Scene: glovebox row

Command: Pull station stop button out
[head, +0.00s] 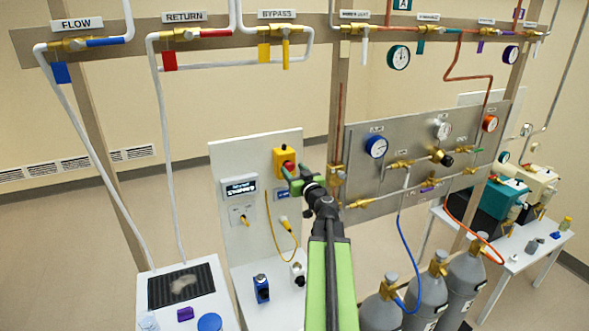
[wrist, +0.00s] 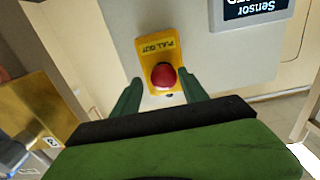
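The station stop button is a red knob on a yellow box (head: 280,156) on the white upright panel in the head view. In the wrist view the red knob (wrist: 163,75) sits on the yellow plate (wrist: 150,48), which carries the words "PULL OUT", seen upside down. My gripper (wrist: 161,90) has its two green fingers apart, one on each side of the knob, with gaps showing. I cannot tell how far the fingertips are from the plate. In the head view my gripper (head: 289,180) is in front of the box and partly covers its lower part.
A display box (head: 240,187) is left of the button on the panel (head: 222,160); its dark sign (wrist: 250,8) shows in the wrist view. A yellow cable (head: 270,225) hangs below. A grey gauge panel (head: 360,180) and gas cylinders (head: 425,290) stand to the right.

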